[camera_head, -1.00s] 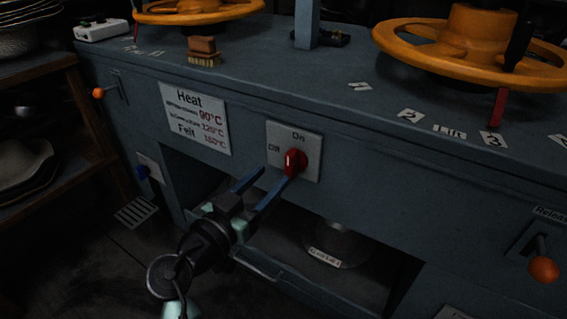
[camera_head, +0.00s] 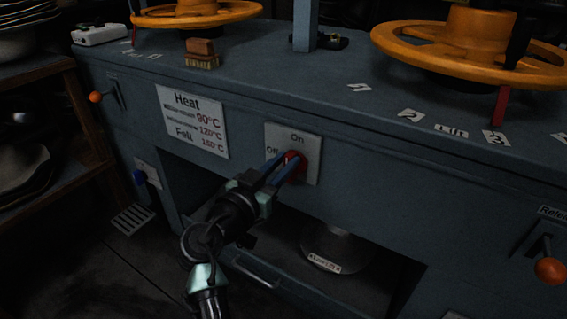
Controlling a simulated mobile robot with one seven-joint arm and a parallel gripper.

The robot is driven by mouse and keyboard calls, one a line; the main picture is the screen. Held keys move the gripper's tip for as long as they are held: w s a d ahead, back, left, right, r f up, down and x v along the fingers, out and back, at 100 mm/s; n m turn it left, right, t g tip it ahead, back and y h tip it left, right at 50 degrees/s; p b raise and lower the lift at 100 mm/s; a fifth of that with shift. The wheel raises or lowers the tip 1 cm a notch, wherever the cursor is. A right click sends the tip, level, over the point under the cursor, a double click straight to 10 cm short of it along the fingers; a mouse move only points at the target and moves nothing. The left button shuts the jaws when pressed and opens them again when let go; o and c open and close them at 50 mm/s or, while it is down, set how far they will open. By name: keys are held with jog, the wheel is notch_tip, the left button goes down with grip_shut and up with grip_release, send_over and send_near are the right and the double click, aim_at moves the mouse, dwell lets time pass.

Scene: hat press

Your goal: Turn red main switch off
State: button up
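The red main switch (camera_head: 293,157) is a rotary knob on a pale plate (camera_head: 311,157) on the front of the grey-blue machine. The plate reads "On" at the top and "Off" at the left; the fingers partly cover "Off". My gripper (camera_head: 291,161) reaches the knob from the lower left. Its two blue fingers lie close together, one on each side of the red knob, and look shut on it. The fingers hide much of the knob, so its exact pointing direction is hard to tell.
A "Heat" label (camera_head: 193,122) is left of the switch plate. Below is an open recess with a round metal part (camera_head: 338,248). Orange wheels (camera_head: 470,50) and a brush (camera_head: 202,54) are on top. An orange-knobbed lever (camera_head: 550,271) is at right, a shelf (camera_head: 40,75) at left.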

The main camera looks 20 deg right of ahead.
grip_shut()
jog(key=shift+n, duration=0.3)
jog(key=shift+w+a+f+n+p, duration=0.35)
jog(key=shift+n+p, duration=0.65)
jog(key=shift+n, duration=1.9)
jog(key=shift+w+a+f+n+p, duration=0.4)
jog(key=shift+n+p, duration=0.6)
jog(key=shift+n, duration=1.9)
jog(key=shift+w+a+f+n+p, duration=0.15)
jog(key=shift+f+n+p, duration=0.6)
jog(key=shift+n, duration=2.15)
jog(key=shift+d+r, duration=0.1)
jog(key=shift+r, duration=0.05)
jog(key=o, duration=0.7)
grip_release()
jog(key=shift+w, duration=0.1)
jog(key=shift+p, duration=0.3)
